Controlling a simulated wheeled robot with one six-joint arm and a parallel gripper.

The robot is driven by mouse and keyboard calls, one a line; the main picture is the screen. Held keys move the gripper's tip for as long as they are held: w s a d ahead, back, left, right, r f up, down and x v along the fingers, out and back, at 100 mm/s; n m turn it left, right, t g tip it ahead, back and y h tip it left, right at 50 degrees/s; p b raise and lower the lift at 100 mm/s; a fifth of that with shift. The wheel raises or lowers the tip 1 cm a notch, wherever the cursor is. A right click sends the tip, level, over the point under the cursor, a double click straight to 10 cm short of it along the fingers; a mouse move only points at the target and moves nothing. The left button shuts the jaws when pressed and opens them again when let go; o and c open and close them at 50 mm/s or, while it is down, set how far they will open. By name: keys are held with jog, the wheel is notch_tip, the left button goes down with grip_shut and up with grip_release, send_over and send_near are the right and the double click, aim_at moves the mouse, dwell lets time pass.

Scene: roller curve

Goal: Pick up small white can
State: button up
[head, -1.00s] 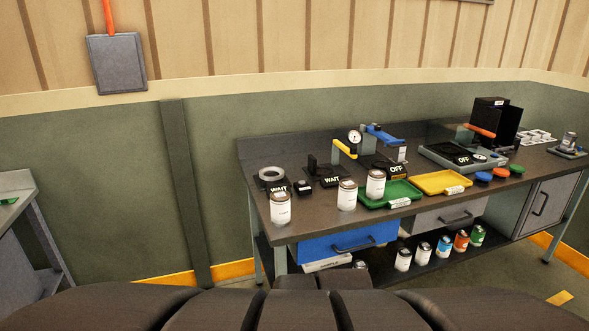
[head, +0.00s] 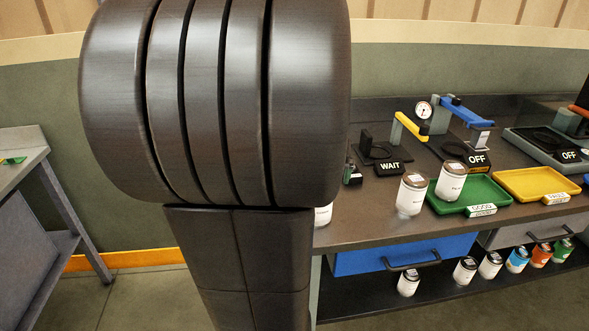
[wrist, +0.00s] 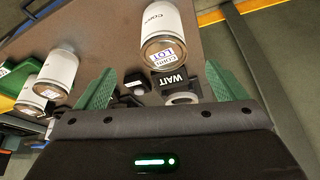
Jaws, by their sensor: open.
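Three white cans with dark lids stand on the workbench (head: 375,225). The leftmost can (head: 323,214) is mostly hidden behind my arm in the head view. In the wrist view, a white can (wrist: 170,22) with a label on its lid appears large, just beyond and between my fingertips. My gripper (wrist: 158,68) is open with its green fingers apart and nothing held.
A WAIT sign (wrist: 172,82) and a grey ring (wrist: 182,98) lie near the close can. Several cans stand on the lower shelf (head: 440,300). Another bench (head: 22,150) is at the left.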

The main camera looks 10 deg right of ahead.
jog(key=x, duration=0.7)
jog(key=shift+f, duration=0.4)
jog(key=shift+x, duration=2.75)
jog(key=shift+w+a, duration=0.1)
jog(key=shift+a, duration=0.1)
jog(key=c, duration=1.3)
